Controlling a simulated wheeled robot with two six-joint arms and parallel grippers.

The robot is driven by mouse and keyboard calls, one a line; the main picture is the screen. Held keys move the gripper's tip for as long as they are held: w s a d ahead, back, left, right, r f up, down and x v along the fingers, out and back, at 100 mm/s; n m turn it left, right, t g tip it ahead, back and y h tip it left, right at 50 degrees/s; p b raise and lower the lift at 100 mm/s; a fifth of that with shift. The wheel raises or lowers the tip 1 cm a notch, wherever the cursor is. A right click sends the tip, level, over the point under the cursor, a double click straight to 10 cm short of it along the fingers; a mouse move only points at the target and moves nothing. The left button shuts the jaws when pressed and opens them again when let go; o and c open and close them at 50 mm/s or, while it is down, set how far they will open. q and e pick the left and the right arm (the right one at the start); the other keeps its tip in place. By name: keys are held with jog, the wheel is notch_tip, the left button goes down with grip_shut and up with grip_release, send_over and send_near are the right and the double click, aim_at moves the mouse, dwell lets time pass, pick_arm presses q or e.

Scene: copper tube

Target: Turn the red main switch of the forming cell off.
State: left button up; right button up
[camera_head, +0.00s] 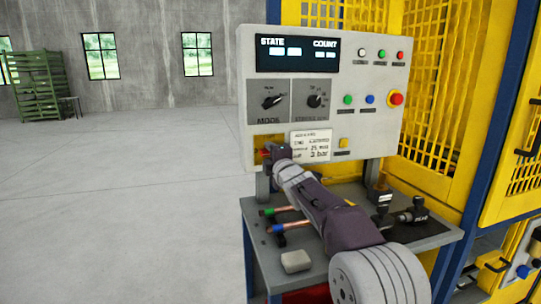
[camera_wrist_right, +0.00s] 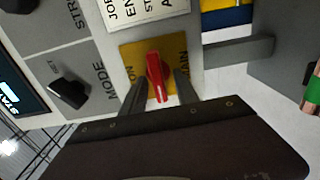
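The red main switch (camera_wrist_right: 157,78) is a long red knob on a yellow plate (camera_wrist_right: 178,51) at the lower left of the control panel (camera_head: 350,75). In the right wrist view the knob's long side runs up and down the picture, between the "ON" and "MAIN" lettering. My right gripper (camera_wrist_right: 159,82) is at the switch, with one dark finger on each side of the knob. Yellow shows between knob and fingers, so it looks open. In the head view my right gripper (camera_head: 272,152) mostly hides the switch. My left gripper is not in view.
The black MODE knob (camera_head: 272,101) sits just above the switch. A white label card (camera_head: 311,146) is right beside it. Below is a grey bench (camera_head: 262,246) with copper tubes (camera_head: 290,226) and black fittings. A yellow guard (camera_head: 440,120) stands at the right.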

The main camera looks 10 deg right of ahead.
jog(key=s+b, duration=0.2)
jog(key=s, duration=0.7)
jog(key=shift+d, duration=0.15)
